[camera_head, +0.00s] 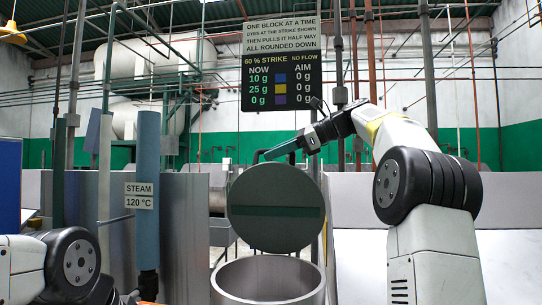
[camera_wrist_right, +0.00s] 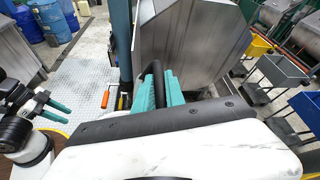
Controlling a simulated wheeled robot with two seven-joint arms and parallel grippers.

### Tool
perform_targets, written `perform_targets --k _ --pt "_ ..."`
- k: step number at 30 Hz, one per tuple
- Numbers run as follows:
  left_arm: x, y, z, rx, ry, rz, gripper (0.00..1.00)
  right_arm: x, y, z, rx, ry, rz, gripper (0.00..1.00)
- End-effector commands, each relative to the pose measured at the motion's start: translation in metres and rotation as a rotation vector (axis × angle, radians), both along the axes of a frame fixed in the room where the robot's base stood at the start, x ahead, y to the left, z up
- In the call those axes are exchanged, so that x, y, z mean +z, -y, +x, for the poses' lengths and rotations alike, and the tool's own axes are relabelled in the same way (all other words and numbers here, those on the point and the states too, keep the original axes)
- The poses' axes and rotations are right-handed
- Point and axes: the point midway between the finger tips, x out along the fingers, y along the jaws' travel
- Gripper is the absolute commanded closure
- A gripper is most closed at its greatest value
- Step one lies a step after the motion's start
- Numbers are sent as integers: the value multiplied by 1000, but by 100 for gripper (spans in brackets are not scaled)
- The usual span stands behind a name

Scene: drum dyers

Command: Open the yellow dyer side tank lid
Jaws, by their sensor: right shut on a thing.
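The round grey lid (camera_head: 275,190) stands tilted up, nearly upright, behind the open mouth of the cylindrical side tank (camera_head: 268,278) in the head view. A dark green band crosses its face. My right gripper (camera_head: 274,152) is at the lid's top edge. In the right wrist view its teal fingers (camera_wrist_right: 158,88) are shut on the black curved lid handle (camera_wrist_right: 153,75). My left arm is low at the left of the head view. My left gripper (camera_wrist_right: 54,107) shows in the right wrist view with its teal fingers apart and nothing between them.
A blue steam pipe (camera_head: 147,200) with a "STEAM 120 °C" sign (camera_head: 139,196) stands left of the tank. A dye board (camera_head: 281,82) hangs above. Grey metal panels flank the tank. The wrist view shows blue drums (camera_wrist_right: 50,20) and yellow and blue carts (camera_wrist_right: 285,72).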

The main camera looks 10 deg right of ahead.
Motion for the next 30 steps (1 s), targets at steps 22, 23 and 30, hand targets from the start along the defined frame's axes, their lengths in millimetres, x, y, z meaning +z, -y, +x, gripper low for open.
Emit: perform_targets --k 22,23,30 --pt "0 0 0 0 0 0 64 0 0 0 1 0 -1 64" --pt "0 0 0 0 0 0 64 0 0 0 1 0 -1 64" --pt "0 0 0 0 0 0 64 5 12 -4 -1 3 0 64"
